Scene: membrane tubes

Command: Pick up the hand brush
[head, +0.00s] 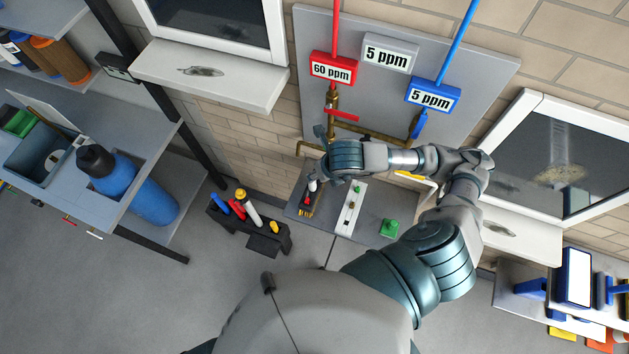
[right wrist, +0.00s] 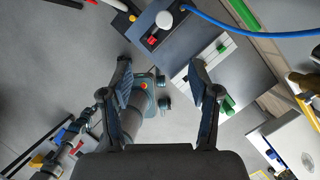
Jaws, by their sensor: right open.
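I cannot pick out a hand brush with certainty in either view. A black tool holder (head: 262,240) on the floor carries several upright tools with blue, red, white and yellow parts, too small to tell apart. My right gripper (right wrist: 160,75) is open, with its two fingers spread and nothing held between them. In the head view my right arm reaches across in front of the grey wall panel, with its hand above the low grey bench (head: 372,228). My left gripper is not in view.
The bench bears a black device with a red part (head: 307,199), a white strip (head: 349,210) and a green block (head: 389,228). Red and blue pipes run up the wall panel. A shelf with a blue bottle (head: 150,200) stands left.

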